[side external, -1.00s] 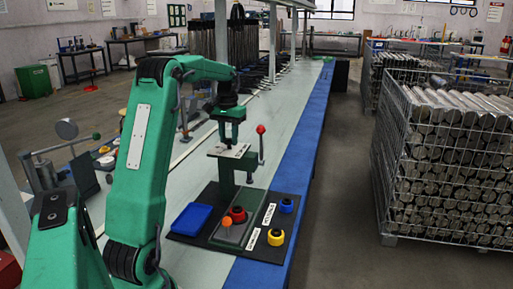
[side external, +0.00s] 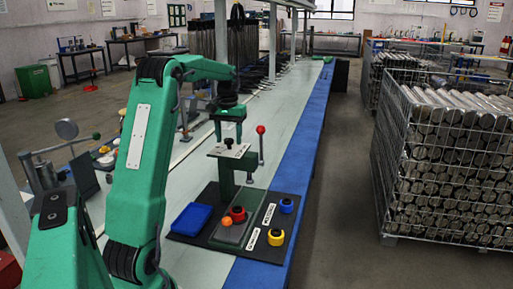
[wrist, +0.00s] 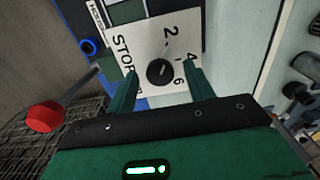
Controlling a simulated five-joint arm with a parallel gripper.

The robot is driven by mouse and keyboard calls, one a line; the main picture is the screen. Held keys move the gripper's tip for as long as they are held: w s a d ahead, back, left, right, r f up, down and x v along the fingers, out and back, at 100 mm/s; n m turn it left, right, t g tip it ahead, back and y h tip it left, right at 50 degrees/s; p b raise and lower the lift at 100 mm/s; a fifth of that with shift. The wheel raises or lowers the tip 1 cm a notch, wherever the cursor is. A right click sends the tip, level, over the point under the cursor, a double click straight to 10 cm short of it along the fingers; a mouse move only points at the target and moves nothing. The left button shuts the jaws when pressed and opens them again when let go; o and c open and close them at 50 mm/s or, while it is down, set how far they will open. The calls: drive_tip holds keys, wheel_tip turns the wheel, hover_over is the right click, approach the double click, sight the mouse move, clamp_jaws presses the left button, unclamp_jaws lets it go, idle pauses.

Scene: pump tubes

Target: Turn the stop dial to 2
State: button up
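The stop dial (wrist: 160,72) is a round black knob on a white plate (wrist: 118,30) marked STOP, 2, 4 and 6. In the side view the dial (side external: 229,142) sits on top of the green press-like stand (side external: 226,178). My gripper (side external: 228,138) is just above the dial, fingers pointing down. In the wrist view my gripper (wrist: 163,82) is open, with one finger to either side of the knob and gaps between. The direction of the knob's pointer is too small to read with certainty; the 2 lies up and slightly right of it.
A red-knobbed lever (side external: 261,130) stands right of the dial; its red ball (wrist: 44,116) is at the wrist view's left. A black board (side external: 190,238) below carries a blue tray (side external: 191,219), a red button (side external: 237,214), an orange ball (side external: 227,221) and yellow (side external: 276,237) and blue (side external: 286,205) buttons.

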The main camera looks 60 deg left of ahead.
sight(230, 140)
drive_tip(key=shift+r, duration=0.1)
drive_tip(key=shift+r, duration=3.8)
drive_tip(key=shift+w+d+r, duration=0.1)
drive_tip(key=shift+d, duration=0.35)
drive_tip(key=s+d+r+m+t+y, duration=0.1)
drive_tip(key=d+m, duration=0.1)
drive_tip(key=d, duration=0.8)
drive_tip(key=s+d+r+m+t, duration=0.1)
drive_tip(key=d+m+t, duration=0.1)
drive_tip(key=d, duration=0.9)
drive_tip(key=s+d+f+m+t, duration=0.1)
drive_tip(key=s+d+f+m, duration=0.1)
drive_tip(key=s+d+f, duration=0.2)
drive_tip(key=s+d+f+m+t+h, duration=0.1)
drive_tip(key=s+d+f+m, duration=0.2)
drive_tip(key=s+d, duration=0.4)
drive_tip(key=d+f, duration=0.1)
drive_tip(key=d, duration=0.2)
drive_tip(key=shift+s+t, duration=0.3)
drive_tip(key=shift+s, duration=0.05)
